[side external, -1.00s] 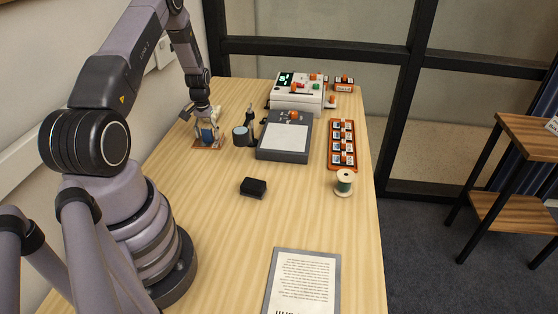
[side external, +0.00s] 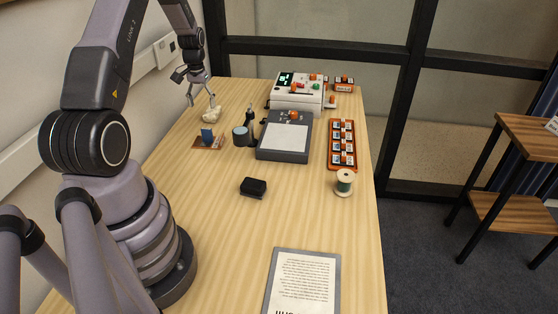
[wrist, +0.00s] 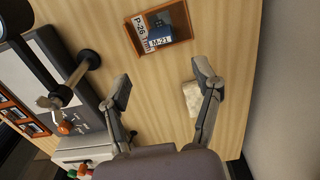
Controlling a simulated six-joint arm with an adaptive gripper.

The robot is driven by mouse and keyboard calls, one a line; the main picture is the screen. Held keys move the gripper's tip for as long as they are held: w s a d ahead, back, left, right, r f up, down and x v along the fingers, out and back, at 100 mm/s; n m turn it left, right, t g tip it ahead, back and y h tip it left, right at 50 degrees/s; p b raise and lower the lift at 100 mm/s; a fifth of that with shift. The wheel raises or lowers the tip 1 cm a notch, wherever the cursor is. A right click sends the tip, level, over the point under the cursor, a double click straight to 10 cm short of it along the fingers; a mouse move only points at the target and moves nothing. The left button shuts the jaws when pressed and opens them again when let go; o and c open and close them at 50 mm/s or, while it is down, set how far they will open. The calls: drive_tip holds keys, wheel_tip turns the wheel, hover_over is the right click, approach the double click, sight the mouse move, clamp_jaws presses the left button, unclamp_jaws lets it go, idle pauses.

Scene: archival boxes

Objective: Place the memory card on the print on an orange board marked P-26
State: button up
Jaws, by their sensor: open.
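The orange-brown board (wrist: 182,27), marked P-26, lies on the table with a dark print (wrist: 162,20) on it. It also shows in the side external view (side external: 216,146). A blue memory card (wrist: 160,42) with a white M-21 label is on the board, over the print's near part. In the side view the card (side external: 207,135) looks upright. My gripper (wrist: 162,85) is open and empty, apart from the card. In the side view my gripper (side external: 201,97) hangs above and behind the board.
A pale lumpy object (wrist: 192,98) lies beside the board, near my finger. A dark cylinder (side external: 240,135), a grey light-panel device (side external: 268,154) and a white machine (side external: 292,97) stand to the right. The front left-middle of the table is clear around a black block (side external: 253,187).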

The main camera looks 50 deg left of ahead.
drive_tip(key=w+d+r+m+t+y, duration=0.15)
drive_tip(key=d+r+m, duration=0.25)
drive_tip(key=d+r, duration=1.55)
drive_tip(key=s+d+r+m+t, duration=0.1)
drive_tip(key=s+d+r, duration=0.1)
drive_tip(key=s+d, duration=0.3)
drive_tip(key=s+d+r+m+t+h, duration=0.1)
drive_tip(key=s+d+r+m, duration=0.1)
drive_tip(key=s+d, duration=0.3)
drive_tip(key=s+d+r+m+t, duration=0.2)
drive_tip(key=s+d+r, duration=0.2)
drive_tip(key=s+d, duration=0.2)
drive_tip(key=shift+s+r, duration=0.25)
drive_tip(key=shift+s, duration=0.5)
